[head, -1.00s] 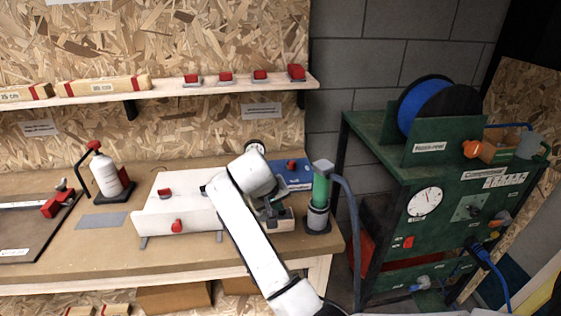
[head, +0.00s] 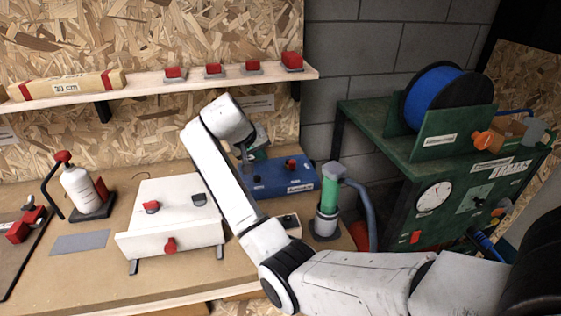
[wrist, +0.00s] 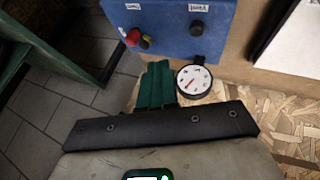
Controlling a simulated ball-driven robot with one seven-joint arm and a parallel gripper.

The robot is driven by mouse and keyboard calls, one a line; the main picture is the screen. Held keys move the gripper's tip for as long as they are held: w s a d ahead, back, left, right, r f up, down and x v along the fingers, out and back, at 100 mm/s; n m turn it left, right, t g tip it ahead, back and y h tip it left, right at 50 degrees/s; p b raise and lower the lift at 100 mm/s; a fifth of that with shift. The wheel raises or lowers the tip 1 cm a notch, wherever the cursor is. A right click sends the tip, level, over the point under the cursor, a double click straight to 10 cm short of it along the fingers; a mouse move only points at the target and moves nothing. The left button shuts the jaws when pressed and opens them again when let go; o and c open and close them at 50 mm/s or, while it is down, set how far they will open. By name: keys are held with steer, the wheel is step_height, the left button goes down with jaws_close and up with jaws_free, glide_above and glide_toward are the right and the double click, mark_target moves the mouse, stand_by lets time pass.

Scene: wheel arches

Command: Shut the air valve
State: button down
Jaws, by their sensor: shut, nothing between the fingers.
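I cannot tell for sure which control is the air valve. A blue box (head: 270,181) stands on the bench with a red knob (head: 291,164) on top. In the wrist view the blue box (wrist: 178,48) has a red, yellow and green knob (wrist: 134,38) and a small dark knob (wrist: 196,28) labelled Vent. My gripper (head: 246,166) is over the left end of the box in the head view. Its green fingers (wrist: 155,85) are shut and empty, apart from the knobs. A round gauge (wrist: 194,80) is beside the fingers in the wrist view.
A green cylinder (head: 329,192) with a hose stands right of the blue box. The green compressor cart (head: 400,215) with a gauge and a blue reel (head: 432,95) is at the right.

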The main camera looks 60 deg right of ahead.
mark_target(291, 163)
steer(key=p+x, duration=0.1)
steer(key=x, duration=0.9)
steer(key=shift+s+p, duration=0.1)
steer(key=shift+p, duration=0.3)
steer(key=shift+s+d+p, duration=0.55)
steer(key=shift+s+d, duration=0.3)
steer(key=shift+d, duration=0.15)
steer(key=shift+s+d+f, duration=0.1)
steer(key=shift+s+d, duration=0.3)
steer(key=shift+d, duration=0.15)
steer(key=shift+s+d+f, duration=0.1)
steer(key=shift+s+d, duration=0.05)
